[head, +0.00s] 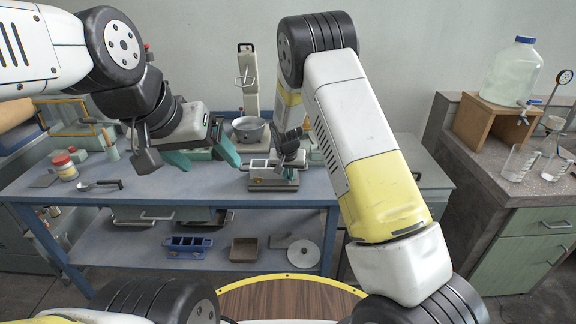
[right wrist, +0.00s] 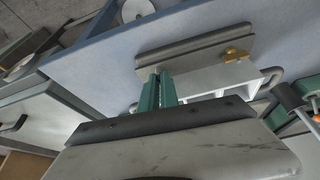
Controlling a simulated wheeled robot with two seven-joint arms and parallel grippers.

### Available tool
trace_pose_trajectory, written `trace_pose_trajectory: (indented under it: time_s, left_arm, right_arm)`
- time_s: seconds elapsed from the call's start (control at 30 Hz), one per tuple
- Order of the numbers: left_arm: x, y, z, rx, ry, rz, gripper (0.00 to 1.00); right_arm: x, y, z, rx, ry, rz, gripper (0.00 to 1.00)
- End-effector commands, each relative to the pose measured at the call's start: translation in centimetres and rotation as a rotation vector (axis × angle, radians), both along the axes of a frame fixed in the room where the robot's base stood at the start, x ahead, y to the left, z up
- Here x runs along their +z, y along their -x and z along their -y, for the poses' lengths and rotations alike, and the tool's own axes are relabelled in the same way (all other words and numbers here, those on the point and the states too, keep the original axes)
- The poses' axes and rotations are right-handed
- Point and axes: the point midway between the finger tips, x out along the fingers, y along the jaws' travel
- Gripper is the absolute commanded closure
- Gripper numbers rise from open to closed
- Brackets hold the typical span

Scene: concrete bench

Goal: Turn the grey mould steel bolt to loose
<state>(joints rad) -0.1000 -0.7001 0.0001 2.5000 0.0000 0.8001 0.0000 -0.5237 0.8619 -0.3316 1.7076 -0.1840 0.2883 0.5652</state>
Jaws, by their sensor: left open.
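The grey mould (head: 272,182) sits on the blue bench, near the middle of the head view. In the right wrist view the mould (right wrist: 213,83) shows as a pale ribbed body with a long grey bar and a brass-coloured fitting (right wrist: 237,55). My right gripper (head: 287,168) is down at the mould. In the right wrist view its teal fingers (right wrist: 159,72) are close together at the mould's left end, with a small grey piece at their tips. I cannot tell if that is the steel bolt or if it is gripped. My left gripper (head: 202,160) is open and empty above the bench, left of the mould.
A metal pot (head: 249,130) stands behind the mould. A spoon (head: 100,185) and a red-lidded jar (head: 65,168) lie to the left. A lower shelf holds a blue rack (head: 188,246) and a round disc (head: 303,254). The bench's front left is mostly clear.

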Motion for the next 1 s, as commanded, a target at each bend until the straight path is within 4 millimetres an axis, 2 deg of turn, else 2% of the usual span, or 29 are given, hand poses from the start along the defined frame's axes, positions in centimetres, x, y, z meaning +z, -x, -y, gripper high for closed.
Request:
trace_pose_trajectory:
  time_s: [1.0]
  left_arm:
    - [0.0,0.0,0.0,0.0,0.0,0.0,0.22]
  right_arm:
    - [0.02,-0.52,1.09,0.956,-0.003,0.003,1.0]
